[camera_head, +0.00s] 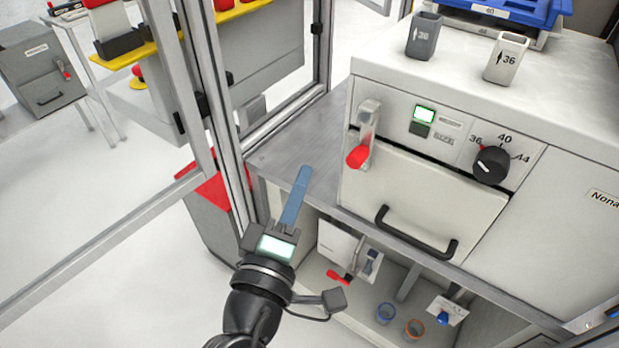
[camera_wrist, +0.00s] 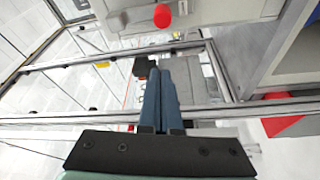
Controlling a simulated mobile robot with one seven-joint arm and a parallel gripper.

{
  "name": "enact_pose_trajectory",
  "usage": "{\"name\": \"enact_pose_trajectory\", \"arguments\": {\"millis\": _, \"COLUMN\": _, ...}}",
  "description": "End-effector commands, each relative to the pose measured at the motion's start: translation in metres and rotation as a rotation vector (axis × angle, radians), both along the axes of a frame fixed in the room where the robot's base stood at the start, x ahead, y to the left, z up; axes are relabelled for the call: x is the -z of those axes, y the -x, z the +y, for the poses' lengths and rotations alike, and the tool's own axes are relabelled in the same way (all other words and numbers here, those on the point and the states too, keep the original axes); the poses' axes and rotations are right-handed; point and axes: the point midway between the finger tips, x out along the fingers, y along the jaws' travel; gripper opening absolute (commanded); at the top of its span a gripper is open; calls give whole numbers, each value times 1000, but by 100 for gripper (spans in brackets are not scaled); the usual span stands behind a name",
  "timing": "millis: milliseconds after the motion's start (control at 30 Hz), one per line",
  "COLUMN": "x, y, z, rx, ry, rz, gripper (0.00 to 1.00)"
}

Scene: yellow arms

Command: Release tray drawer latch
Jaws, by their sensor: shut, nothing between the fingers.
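The tray drawer (camera_head: 424,197) is a pale front panel with a black handle on the white machine. It looks closed. A grey metal latch with a red tip (camera_head: 358,157) sits at the drawer's upper left corner, its red end pointing down. My gripper (camera_head: 303,172) is left of the latch and apart from it in the head view, its blue fingers together and empty. The fingers also show in the wrist view (camera_wrist: 160,76). A red knob (camera_wrist: 162,15) shows at the top of the wrist view; I cannot tell whether it is this latch.
A metal frame post (camera_head: 205,100) stands close to the left of my gripper. The machine rests on a grey bench (camera_head: 300,150). A shelf below holds a small white device (camera_head: 340,250) and cups (camera_head: 386,313). A black dial (camera_head: 491,164) is right of the latch.

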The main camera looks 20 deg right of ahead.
Motion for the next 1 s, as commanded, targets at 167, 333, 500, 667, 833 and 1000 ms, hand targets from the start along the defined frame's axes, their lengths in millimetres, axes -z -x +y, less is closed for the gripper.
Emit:
{"name": "enact_pose_trajectory", "arguments": {"millis": 167, "x": -7, "y": -31, "z": -22, "rx": 4, "ry": 1, "rz": -2, "gripper": 0}}
{"name": "enact_pose_trajectory", "arguments": {"millis": 333, "x": -9, "y": -58, "z": -39, "rx": 2, "ry": 1, "rz": -1, "gripper": 0}}
{"name": "enact_pose_trajectory", "arguments": {"millis": 500, "x": -3, "y": -53, "z": -54, "rx": 3, "ry": -2, "rz": 3, "gripper": 0}}
{"name": "enact_pose_trajectory", "arguments": {"millis": 667, "x": 1, "y": -41, "z": -63, "rx": 1, "ry": -2, "rz": 0, "gripper": 0}}
{"name": "enact_pose_trajectory", "arguments": {"millis": 833, "x": 3, "y": -35, "z": -67, "rx": 1, "ry": -1, "rz": 0, "gripper": 0}}
{"name": "enact_pose_trajectory", "arguments": {"millis": 1000, "x": 3, "y": -34, "z": -67, "rx": 0, "ry": -1, "rz": -1, "gripper": 0}}
